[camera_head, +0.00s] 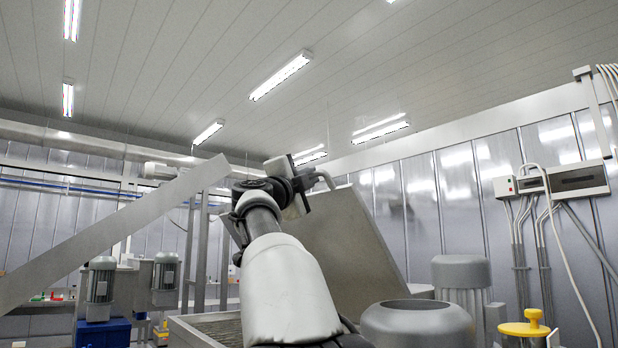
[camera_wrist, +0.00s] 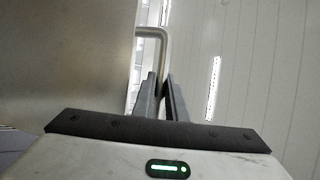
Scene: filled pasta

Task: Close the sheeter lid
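The sheeter lid (camera_head: 350,238) is a large flat grey metal panel, standing raised and tilted in the middle of the head view. It also fills the left of the wrist view (camera_wrist: 65,55). A bent tube handle (camera_head: 325,179) stands out from its upper edge and shows ahead of my fingers in the wrist view (camera_wrist: 152,32). My gripper (camera_wrist: 160,76) is at this handle. Its two dark fingers are close together with a narrow gap, and the tube runs down between their tips. In the head view my arm and hand hide part of the lid and the fingertips.
A long grey metal bar or panel (camera_head: 110,232) slants across the left. A round metal housing (camera_head: 418,322), a ribbed grey motor (camera_head: 462,280) and a yellow-topped part (camera_head: 524,328) stand at lower right. Motors on blue bases (camera_head: 101,288) are at left. Space above the lid is clear.

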